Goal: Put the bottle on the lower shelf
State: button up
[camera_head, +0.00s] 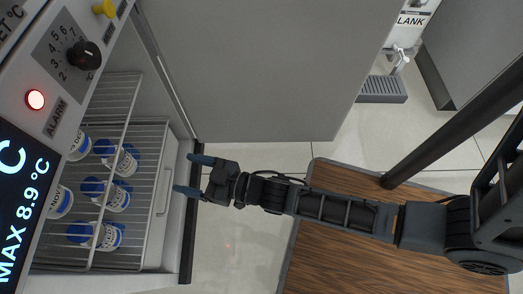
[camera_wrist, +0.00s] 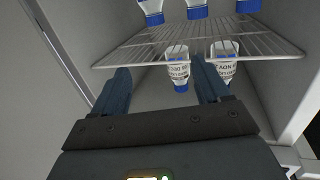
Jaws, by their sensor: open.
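White bottles with blue caps stand in an open fridge. In the head view two stand on the upper wire shelf (camera_head: 117,100), an upper bottle (camera_head: 78,147) and a lower bottle (camera_head: 60,203). Three more, one of them a bottle (camera_head: 122,162), stand on the lower shelf (camera_head: 146,190). My gripper (camera_head: 184,175) is open and empty at the fridge opening, pointing left. The wrist view is upside down: one labelled bottle (camera_wrist: 177,62) shows between my open fingers (camera_wrist: 162,80), apart from them and farther in. Another bottle (camera_wrist: 224,62) stands beside it. Which bottle is meant is unclear.
The grey fridge door (camera_head: 260,65) stands open above my gripper in the picture. A control panel with a dial (camera_head: 84,55) and a red alarm light (camera_head: 36,99) is at left. A wood-topped surface (camera_head: 340,250) lies under my arm. Tiled floor (camera_head: 240,235) is clear.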

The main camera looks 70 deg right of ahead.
jog(key=s+d+r+g, duration=0.1)
jog(key=s+r+g, duration=0.1)
jog(key=s+r, duration=1.8)
jog(key=s, duration=0.3)
jog(key=shift+s+h, duration=0.3)
